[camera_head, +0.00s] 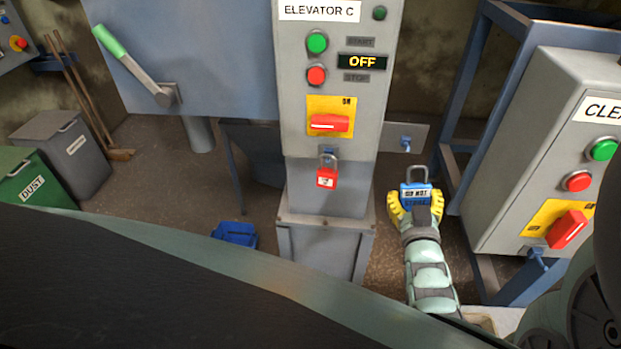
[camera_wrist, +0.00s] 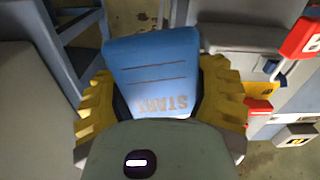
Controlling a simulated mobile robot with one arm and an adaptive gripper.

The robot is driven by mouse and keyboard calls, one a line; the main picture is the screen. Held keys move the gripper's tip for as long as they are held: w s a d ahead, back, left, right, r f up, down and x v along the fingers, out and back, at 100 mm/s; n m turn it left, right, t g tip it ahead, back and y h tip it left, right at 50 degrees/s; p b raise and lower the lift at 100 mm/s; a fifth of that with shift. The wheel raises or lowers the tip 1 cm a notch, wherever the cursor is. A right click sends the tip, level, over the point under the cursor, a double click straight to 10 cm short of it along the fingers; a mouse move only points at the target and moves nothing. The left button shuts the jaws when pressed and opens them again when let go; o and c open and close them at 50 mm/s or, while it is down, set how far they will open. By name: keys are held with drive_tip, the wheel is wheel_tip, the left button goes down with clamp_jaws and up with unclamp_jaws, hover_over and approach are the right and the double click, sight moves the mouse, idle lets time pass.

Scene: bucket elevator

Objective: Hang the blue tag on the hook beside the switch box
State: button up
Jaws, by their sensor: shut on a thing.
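The blue tag (camera_head: 416,189) has a lock-like grey loop on top and lettering that includes "DO NOT". My gripper (camera_head: 417,206) has yellow ribbed fingers and is shut on the tag, holding it upright. In the wrist view the tag (camera_wrist: 152,62) fills the space between the fingers (camera_wrist: 160,95), with "START" readable upside down. The small blue hook (camera_head: 406,142) is on a grey plate (camera_head: 419,132) right of the switch box (camera_head: 288,75) marked ELEVATOR C. The tag is below the hook in the head view, apart from it.
The switch box display reads OFF. A red padlock (camera_head: 327,180) hangs below its red rotary switch (camera_head: 330,123). A second grey box (camera_head: 530,130) with a blue frame stands close on the right. A blue bin (camera_head: 236,234) is on the floor at left.

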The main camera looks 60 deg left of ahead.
drive_tip(key=b+x, duration=0.1)
drive_tip(key=x, duration=0.5)
drive_tip(key=shift+f, duration=0.15)
idle(0.5)
drive_tip(key=shift+a, duration=0.15)
idle(0.5)
drive_tip(key=shift+w+a+f+b, duration=0.1)
drive_tip(key=shift+w+b, duration=0.05)
drive_tip(key=shift+b, duration=0.15)
drive_tip(key=shift+b+x, duration=0.75)
drive_tip(key=shift+x, duration=0.85)
drive_tip(key=shift+f+b, duration=0.65)
drive_tip(key=shift+f, duration=0.1)
